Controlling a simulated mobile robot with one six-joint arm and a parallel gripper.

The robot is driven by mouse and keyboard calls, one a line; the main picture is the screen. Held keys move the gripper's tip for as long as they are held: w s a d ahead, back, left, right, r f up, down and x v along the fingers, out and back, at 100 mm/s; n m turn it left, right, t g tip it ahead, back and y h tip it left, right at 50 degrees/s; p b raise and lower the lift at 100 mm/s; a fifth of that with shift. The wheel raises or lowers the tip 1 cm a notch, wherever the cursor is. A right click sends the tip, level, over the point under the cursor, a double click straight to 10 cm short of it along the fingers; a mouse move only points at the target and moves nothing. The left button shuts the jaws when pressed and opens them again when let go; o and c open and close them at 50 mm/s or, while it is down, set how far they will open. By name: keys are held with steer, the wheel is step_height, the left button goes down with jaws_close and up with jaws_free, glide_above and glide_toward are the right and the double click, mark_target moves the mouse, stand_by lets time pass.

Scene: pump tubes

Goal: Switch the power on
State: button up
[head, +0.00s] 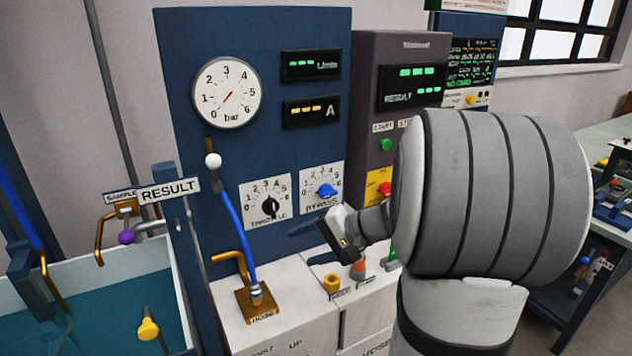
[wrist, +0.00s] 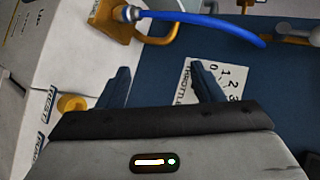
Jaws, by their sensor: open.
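A grey control box (head: 400,75) stands right of the blue panel, with lit green displays. A green button (head: 385,145) sits under a label on its front. Lower down, a red control on a yellow plate (head: 378,186) is partly hidden by my arm. I cannot tell which control is the power switch. My gripper (head: 308,243) is in front of the lower blue panel, below the blue bypass knob (head: 326,191). In the wrist view my gripper (wrist: 162,82) has its two dark fingers apart with nothing between them.
The blue panel (head: 180,60) carries a pressure gauge (head: 226,92) and a black throttle knob (head: 269,206). A blue hose (head: 238,235) rises from a brass fitting on the white cabinet (head: 285,330). A water tank (head: 90,290) stands left. My arm hides much of the right side.

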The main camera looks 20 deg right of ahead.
steer(key=w+d+m+t+h, duration=0.1)
steer(key=w+d+m+t, duration=0.15)
steer(key=d, duration=0.45)
steer(key=w+d+m+t+h, duration=0.1)
steer(key=w+d+m+t, duration=0.15)
steer(key=d, duration=0.35)
steer(key=m+t+h, duration=0.4)
steer(key=t+h, duration=0.1)
glide_toward(387, 189)
steer(key=shift+w+f+b, duration=0.2)
steer(key=shift+w, duration=0.3)
steer(key=shift+w+f+b, duration=0.15)
steer(key=shift+w+f, duration=0.1)
steer(key=shift+w, duration=0.25)
steer(key=w+p, duration=0.1)
steer(key=w, duration=0.6)
steer(key=shift+w+a, duration=0.15)
steer(key=shift+w, duration=0.15)
steer(key=c, duration=1)
